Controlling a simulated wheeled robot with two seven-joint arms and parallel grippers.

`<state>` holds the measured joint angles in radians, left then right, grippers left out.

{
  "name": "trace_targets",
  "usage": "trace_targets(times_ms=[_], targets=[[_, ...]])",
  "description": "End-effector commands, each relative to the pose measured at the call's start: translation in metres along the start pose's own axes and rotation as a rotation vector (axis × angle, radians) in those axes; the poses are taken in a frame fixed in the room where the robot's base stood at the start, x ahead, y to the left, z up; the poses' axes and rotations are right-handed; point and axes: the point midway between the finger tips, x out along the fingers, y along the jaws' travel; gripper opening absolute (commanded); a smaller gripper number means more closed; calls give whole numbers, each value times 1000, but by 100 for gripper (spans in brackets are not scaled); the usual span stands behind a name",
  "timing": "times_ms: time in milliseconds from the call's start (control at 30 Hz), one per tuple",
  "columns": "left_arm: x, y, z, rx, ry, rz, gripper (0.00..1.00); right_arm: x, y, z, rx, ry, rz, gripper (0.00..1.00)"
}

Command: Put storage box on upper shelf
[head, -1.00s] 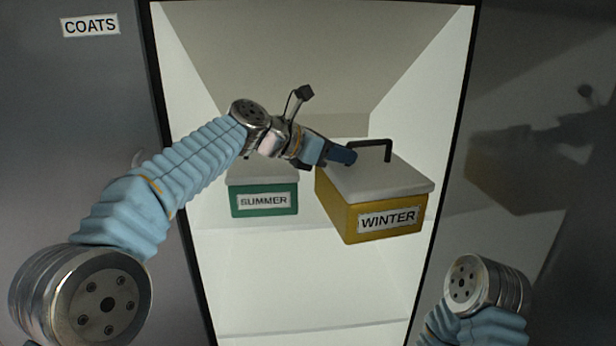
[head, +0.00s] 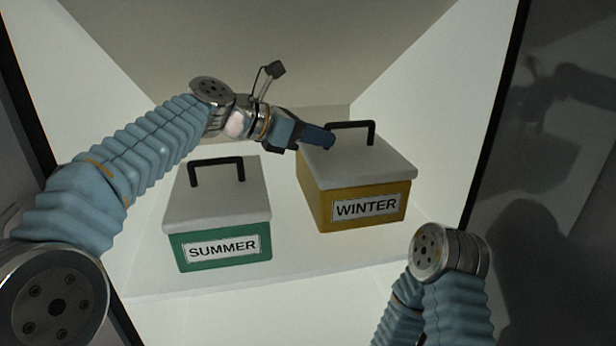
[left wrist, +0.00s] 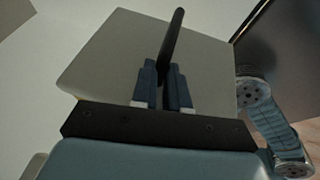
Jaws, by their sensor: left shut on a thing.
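The yellow storage box labelled WINTER (head: 318,203), with a grey lid and black handle, is inside the open cabinet, right of centre in the head view. My left gripper (head: 328,139) is shut on the box's black handle (head: 371,133). In the left wrist view, the fingers (left wrist: 164,88) close on both sides of the handle above the grey lid (left wrist: 110,62). The box looks nearly level above or on the white upper shelf (head: 300,258); I cannot tell whether its bottom touches. My right gripper is out of view; only part of that arm shows.
A green box labelled SUMMER (head: 265,222) stands on the shelf to the left, with a gap between the boxes. The cabinet's right wall (head: 455,110) is close to the yellow box. The shelf in front of the yellow box is bare.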

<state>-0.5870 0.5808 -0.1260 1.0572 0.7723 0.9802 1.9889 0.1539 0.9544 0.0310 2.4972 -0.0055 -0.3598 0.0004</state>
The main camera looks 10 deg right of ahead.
Motion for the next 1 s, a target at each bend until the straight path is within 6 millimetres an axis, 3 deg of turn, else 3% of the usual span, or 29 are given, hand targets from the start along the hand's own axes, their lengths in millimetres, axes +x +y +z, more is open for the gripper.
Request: trace_targets(times_ms=[400,633,667,800,1000], targets=[[19,0,-46,0,-2,1,0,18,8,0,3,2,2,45],[20,0,-48,1,-3,2,0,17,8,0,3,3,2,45],[21,0,-50,0,1,1,19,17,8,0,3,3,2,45],[21,0,-49,0,1,1,40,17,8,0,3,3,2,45],[20,0,-49,0,0,1,40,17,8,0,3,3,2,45]])
